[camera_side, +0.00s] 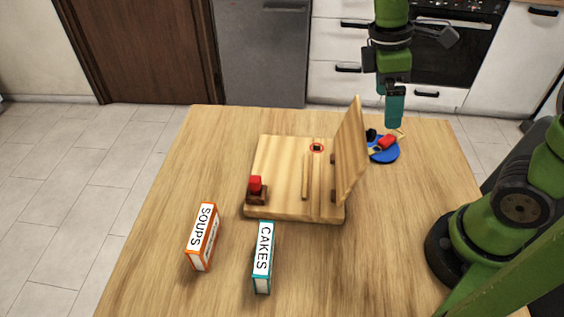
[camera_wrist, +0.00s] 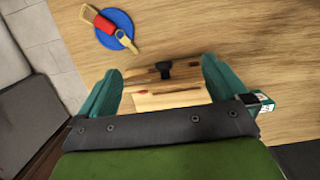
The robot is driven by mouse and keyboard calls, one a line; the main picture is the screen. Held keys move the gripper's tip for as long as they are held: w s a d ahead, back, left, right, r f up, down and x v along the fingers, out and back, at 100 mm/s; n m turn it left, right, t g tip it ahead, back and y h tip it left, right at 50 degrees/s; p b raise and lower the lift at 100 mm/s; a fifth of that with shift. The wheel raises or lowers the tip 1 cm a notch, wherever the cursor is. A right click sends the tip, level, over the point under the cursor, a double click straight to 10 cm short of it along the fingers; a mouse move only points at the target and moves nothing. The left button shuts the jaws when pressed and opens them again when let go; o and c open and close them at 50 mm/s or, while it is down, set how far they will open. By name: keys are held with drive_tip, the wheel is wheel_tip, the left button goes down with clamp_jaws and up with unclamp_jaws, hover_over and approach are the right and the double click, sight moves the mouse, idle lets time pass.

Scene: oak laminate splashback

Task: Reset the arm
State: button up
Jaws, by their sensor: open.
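My gripper (camera_side: 394,122) hangs above the back right of the wooden table, over the blue plate's area. In the wrist view my gripper (camera_wrist: 162,68) shows two teal fingers spread wide with nothing held between them. A light wooden box (camera_side: 285,208) lies on the table with its lid (camera_side: 349,150) standing up at the right side. A thin wooden strip (camera_side: 306,177) and a small dark spot ringed in red (camera_side: 316,148) show inside. In the wrist view a dark knob (camera_wrist: 164,69) on a wooden part lies between the fingers.
A blue plate (camera_side: 384,156) holds a red item (camera_side: 386,142) and other small things. The table's left side is clear.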

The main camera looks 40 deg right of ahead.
idle(0.3)
drive_tip(key=shift+w+a+f+m+t, duration=0.25)
drive_tip(key=shift+w+f+m+t, duration=0.1)
drive_tip(key=shift+m, duration=0.55)
drive_tip(key=shift+s+a+f+m+t+y, duration=0.15)
drive_tip(key=shift+a+m+t+y, duration=0.2)
drive_tip(key=shift+m, duration=0.45)
drive_tip(key=shift+s+a+m+t+y, duration=0.2)
drive_tip(key=shift+m+t+y, duration=0.35)
drive_tip(key=shift+m, duration=0.55)
drive_tip(key=shift+s+a+r+m+t+y, duration=0.1)
drive_tip(key=shift+s+r+m+t+y, duration=0.2)
drive_tip(key=shift+s+r+m+t, duration=0.6)
drive_tip(key=shift+s+a+r+m+t+y, duration=0.1)
drive_tip(key=shift+r+m+t+y, duration=0.3)
drive_tip(key=shift+m+t, duration=1)
drive_tip(key=shift+s+a+r+m+t+y, duration=0.15)
drive_tip(key=shift+s+r+m+t, duration=0.5)
drive_tip(key=shift+m, duration=0.75)
